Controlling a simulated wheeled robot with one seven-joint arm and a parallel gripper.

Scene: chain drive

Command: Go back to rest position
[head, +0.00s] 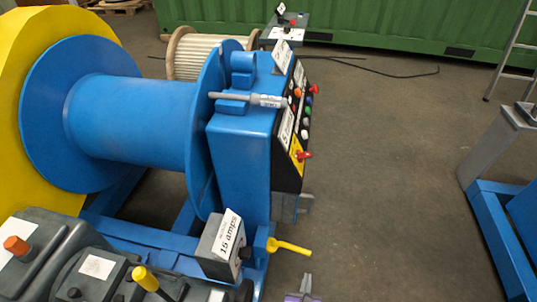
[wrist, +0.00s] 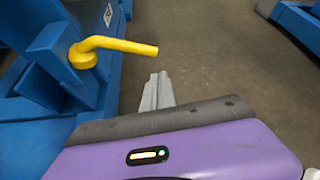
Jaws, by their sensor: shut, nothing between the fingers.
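My gripper (head: 305,284) shows at the bottom edge of the head view, low over the floor and just below the yellow crank handle (head: 288,246). In the wrist view my gripper (wrist: 158,80) has its grey fingers together with nothing between them. The yellow handle (wrist: 120,46) shows there to the upper left of the fingertips, on the blue frame, and looks apart from them. Most of my arm is out of view.
A blue winch drum (head: 130,120) with a control panel (head: 297,120) stands at left. A grey box marked 15 amps (head: 222,248) sits beside the handle. Grey lever consoles (head: 75,270) are lower left. Blue frame (head: 497,235) at right. The floor (head: 390,170) between is clear.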

